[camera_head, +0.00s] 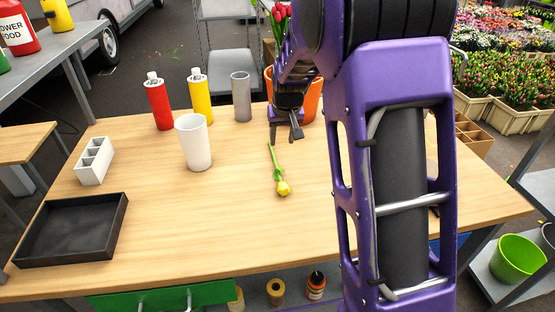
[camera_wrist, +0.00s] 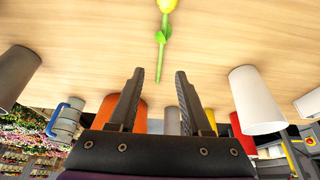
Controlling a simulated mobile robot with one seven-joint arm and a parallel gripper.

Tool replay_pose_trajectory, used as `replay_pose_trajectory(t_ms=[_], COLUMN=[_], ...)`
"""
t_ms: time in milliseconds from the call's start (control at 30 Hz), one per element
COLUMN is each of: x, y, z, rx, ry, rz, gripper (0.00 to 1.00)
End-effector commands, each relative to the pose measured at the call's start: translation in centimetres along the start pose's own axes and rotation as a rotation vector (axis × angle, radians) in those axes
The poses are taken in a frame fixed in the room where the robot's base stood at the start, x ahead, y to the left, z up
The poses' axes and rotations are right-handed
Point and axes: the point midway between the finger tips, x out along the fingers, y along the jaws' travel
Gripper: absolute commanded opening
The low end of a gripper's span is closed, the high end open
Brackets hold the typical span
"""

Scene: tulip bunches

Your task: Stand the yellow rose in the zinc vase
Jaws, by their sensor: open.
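The yellow rose (camera_head: 283,186) lies flat on the wooden table, its bloom toward the front and its green stem pointing back. The zinc vase (camera_head: 241,97) is a plain grey cylinder standing upright at the back of the table, left of my gripper. My gripper (camera_head: 297,133) is open and empty, above the table near the stem's back end. In the wrist view, the rose (camera_wrist: 163,38) lies ahead of the two spread fingers (camera_wrist: 158,75), apart from them. A grey cylinder that looks like the zinc vase (camera_wrist: 172,121) shows partly between the fingers.
A white vase (camera_head: 194,143), red bottle (camera_head: 158,104) and yellow bottle (camera_head: 201,98) stand left of the zinc vase. An orange bucket (camera_head: 313,100) is behind my gripper. A black tray (camera_head: 68,231) and white divided holder (camera_head: 94,161) sit left. The table's front middle is clear.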

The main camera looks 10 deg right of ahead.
Motion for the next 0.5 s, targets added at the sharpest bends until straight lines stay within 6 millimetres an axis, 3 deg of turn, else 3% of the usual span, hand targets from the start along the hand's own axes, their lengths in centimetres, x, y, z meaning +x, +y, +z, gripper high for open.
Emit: replay_pose_trajectory(t_ms=[100,167,500], x=[-1.6,-1.4,5.5], y=[0.0,0.0,0.1], z=[0.6,0.8,0.9], rx=[0.003,0.004,0.006], ry=[0.003,0.001,-0.003], rz=[-0.007,-0.01,-0.009], gripper=[0.49,0.49,0.49])
